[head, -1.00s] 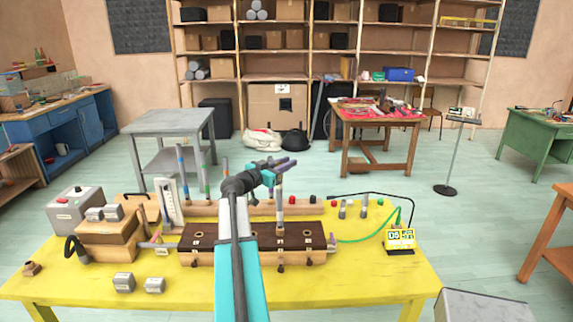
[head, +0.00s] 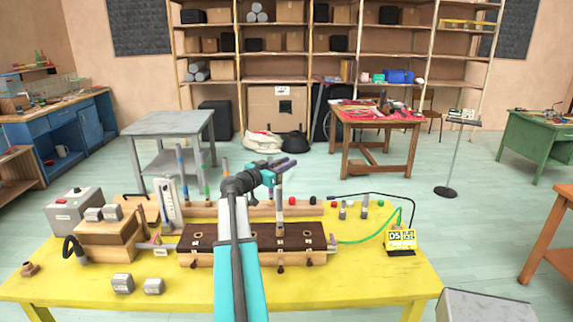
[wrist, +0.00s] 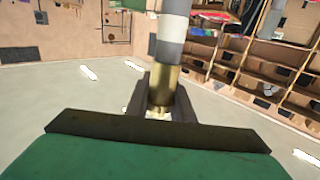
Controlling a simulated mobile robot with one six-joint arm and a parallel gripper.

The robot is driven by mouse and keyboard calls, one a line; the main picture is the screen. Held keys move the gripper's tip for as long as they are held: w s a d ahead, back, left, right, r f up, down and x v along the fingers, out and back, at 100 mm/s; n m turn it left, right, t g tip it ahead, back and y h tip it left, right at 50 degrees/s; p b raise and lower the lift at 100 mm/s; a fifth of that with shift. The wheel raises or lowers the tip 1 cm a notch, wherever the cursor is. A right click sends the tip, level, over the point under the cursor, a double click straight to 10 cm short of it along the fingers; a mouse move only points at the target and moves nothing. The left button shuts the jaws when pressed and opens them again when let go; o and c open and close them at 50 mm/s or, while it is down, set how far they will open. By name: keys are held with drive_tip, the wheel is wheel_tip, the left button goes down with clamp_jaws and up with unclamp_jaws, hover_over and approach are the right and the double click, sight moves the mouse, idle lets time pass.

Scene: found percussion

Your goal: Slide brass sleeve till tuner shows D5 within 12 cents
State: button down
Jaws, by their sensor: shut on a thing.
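The brass sleeve (wrist: 163,88) sits around the lower part of a grey and white banded pipe (wrist: 173,30) in the wrist view. My gripper (wrist: 160,100) is shut on the sleeve, with a dark finger on each side. In the head view my gripper (head: 284,164) is at the top of the upright pipe (head: 279,192), which stands over the brown wooden chest. The sleeve is mostly hidden there. The yellow tuner (head: 401,240) at the table's right reads D5; its smaller figures are too small to read.
The brown chest (head: 200,245) lies on the yellow table (head: 350,287). Other upright pipes (head: 182,170) stand at the left rear, with short pieces (head: 343,210) at the right rear. A green cable (head: 362,240) runs to the tuner. Grey blocks (head: 122,283) lie at the front left.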

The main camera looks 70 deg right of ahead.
drive_tip(key=shift+w, duration=0.2)
drive_tip(key=c, duration=1.5)
unclamp_jaws()
drive_tip(key=shift+o, duration=0.2)
drive_tip(key=shift+s, duration=0.1)
drive_tip(key=shift+a, duration=0.1)
drive_tip(key=b+v, duration=0.4)
drive_tip(key=v, duration=0.9)
drive_tip(key=shift+a+b, duration=0.3)
drive_tip(key=shift+b, duration=0.05)
